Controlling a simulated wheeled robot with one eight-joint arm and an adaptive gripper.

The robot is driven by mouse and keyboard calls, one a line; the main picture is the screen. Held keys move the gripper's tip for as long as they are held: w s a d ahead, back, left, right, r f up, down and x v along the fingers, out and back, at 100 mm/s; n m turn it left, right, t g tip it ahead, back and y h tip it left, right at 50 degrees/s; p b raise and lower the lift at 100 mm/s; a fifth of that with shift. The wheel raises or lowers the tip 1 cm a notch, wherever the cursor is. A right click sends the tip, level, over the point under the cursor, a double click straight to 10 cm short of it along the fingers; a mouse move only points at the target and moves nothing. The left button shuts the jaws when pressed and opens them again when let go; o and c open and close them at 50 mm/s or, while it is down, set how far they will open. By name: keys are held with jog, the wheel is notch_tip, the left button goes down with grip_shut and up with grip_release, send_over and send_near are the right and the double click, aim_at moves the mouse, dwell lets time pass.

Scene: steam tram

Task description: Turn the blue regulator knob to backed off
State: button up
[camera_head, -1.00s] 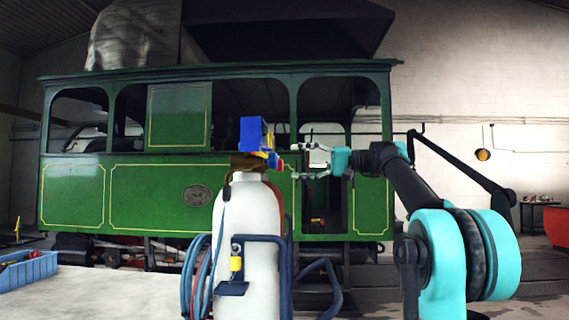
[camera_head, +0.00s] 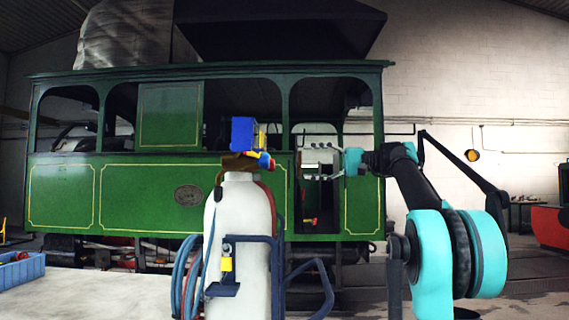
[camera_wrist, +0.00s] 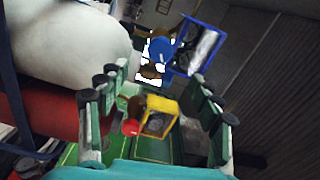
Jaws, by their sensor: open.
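The blue regulator knob (camera_head: 264,158) sits at the top of a white gas cylinder (camera_head: 237,235). In the wrist view the blue knob (camera_wrist: 160,50) is round, beside a blue-framed gauge (camera_wrist: 199,46), beyond the fingertips. The blue gauge housing (camera_head: 242,133) also shows in the head view. A red knob (camera_wrist: 131,127) and a yellow-framed gauge (camera_wrist: 159,117) show nearer in the wrist view, between the fingers. My gripper (camera_head: 305,162) is open and empty, to the right of the regulator with a clear gap. The knob's setting cannot be read.
A blue metal frame (camera_head: 255,240) and coiled hoses (camera_head: 187,275) stand around the cylinder. A green tram (camera_head: 130,195) fills the background. A blue crate (camera_head: 22,268) lies on the pale surface at left.

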aim_at(267, 161)
jog(key=a+m, duration=0.4)
jog(key=m, duration=0.2)
jog(key=a+m, duration=0.5)
jog(key=m, duration=0.1)
jog(key=a+m, duration=0.4)
jog(key=m, duration=0.3)
jog(key=shift+w+a+r, duration=0.1)
jog(key=shift+w+a, duration=0.2)
jog(key=shift+w, duration=0.05)
jog(key=c, duration=1.2)
